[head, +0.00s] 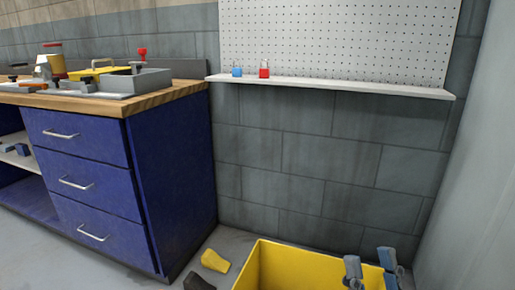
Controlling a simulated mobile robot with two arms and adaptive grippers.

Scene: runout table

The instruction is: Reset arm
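My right gripper (371,268) shows at the bottom right, with two grey-blue fingers standing apart. It is open, and no object shows between the fingers. It overlaps the right part of a yellow bin (285,262); whether it is inside the bin or in front of it I cannot tell. The rest of my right arm is below the frame.
A blue workbench (172,175) with a wooden top stands at the left, with a grey tray (135,82) and tools on it. A white shelf (340,88) under a pegboard holds a blue and a red padlock. A yellow object (215,261) lies beside the bin.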

